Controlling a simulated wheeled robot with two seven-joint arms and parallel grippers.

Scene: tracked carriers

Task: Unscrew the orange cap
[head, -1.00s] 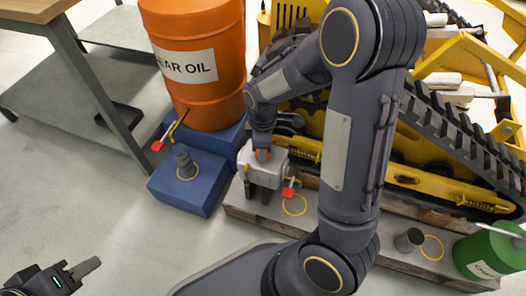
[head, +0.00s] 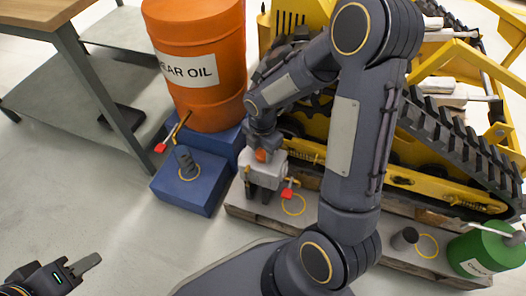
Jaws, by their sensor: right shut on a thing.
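The orange cap (head: 261,156) sits on top of a light grey housing (head: 264,171) on the carrier's lower platform, in the middle of the head view. My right gripper (head: 262,147) points down from above and is shut on the orange cap; its fingers and arm hide most of the cap. My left gripper (head: 82,266) is at the lower left, far from the cap. Its visible finger is seen from the side, so its opening is unclear.
An orange gear oil drum (head: 198,65) stands on a blue block (head: 190,180) to the left. A yellow tracked carrier (head: 430,185) is behind and right. A green container (head: 487,249) stands at the lower right. A workbench (head: 70,50) is at upper left.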

